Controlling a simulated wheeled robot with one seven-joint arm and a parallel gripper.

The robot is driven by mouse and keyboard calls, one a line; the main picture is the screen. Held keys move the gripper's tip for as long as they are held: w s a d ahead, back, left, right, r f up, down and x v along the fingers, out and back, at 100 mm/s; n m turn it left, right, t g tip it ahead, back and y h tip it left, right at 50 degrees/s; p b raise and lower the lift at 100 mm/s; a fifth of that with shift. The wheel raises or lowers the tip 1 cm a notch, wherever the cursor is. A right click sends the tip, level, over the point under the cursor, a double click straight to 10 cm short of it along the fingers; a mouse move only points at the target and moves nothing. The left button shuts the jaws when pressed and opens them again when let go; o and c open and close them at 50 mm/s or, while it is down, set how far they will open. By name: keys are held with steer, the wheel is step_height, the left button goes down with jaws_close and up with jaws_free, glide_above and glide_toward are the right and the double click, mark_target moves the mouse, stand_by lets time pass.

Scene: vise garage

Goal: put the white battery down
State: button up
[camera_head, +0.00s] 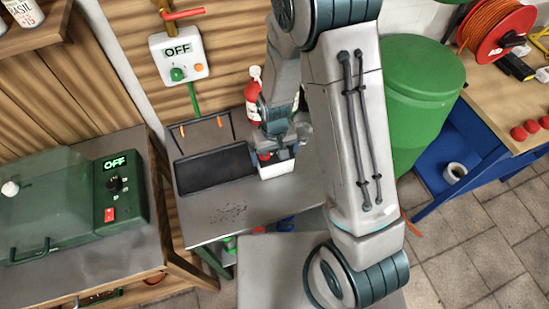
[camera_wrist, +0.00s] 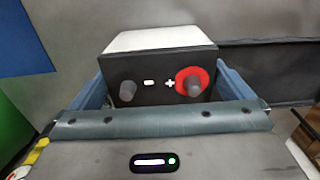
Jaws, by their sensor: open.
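The white battery (camera_head: 276,169) is on the grey table (camera_head: 215,220), at the right end of the black tray, partly hidden by my gripper (camera_head: 276,154). In the wrist view the battery (camera_wrist: 158,42) shows a white side and a black face with minus and plus terminals, the plus ringed in red. My gripper's blue fingers stand on both sides of it in the wrist view (camera_wrist: 165,92). They are open around the battery. Its underside is hidden, so I cannot tell exactly how it rests.
The black tray (camera_head: 215,167) lies just left of the battery. A red bottle (camera_head: 253,103) stands behind my gripper. A wall switch box (camera_head: 179,57) and a green device (camera_head: 75,205) both read OFF. The front left of the table has only dark specks.

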steer(key=shift+f, duration=1.35)
steer(key=shift+c, duration=0.3)
steer(key=shift+w, duration=0.1)
steer(key=c, duration=1.5)
steer(key=shift+r, duration=0.15)
steer(key=shift+r+b, duration=0.3)
steer(key=shift+r, duration=1.4)
steer(key=s+d+r+b, duration=0.1)
steer(key=d+r+b, duration=0.1)
steer(key=d+r, duration=0.5)
steer(key=d, duration=0.4)
steer(key=shift+s+d+r, duration=0.2)
steer(key=shift+s+d, duration=0.1)
steer(key=shift+s, duration=0.1)
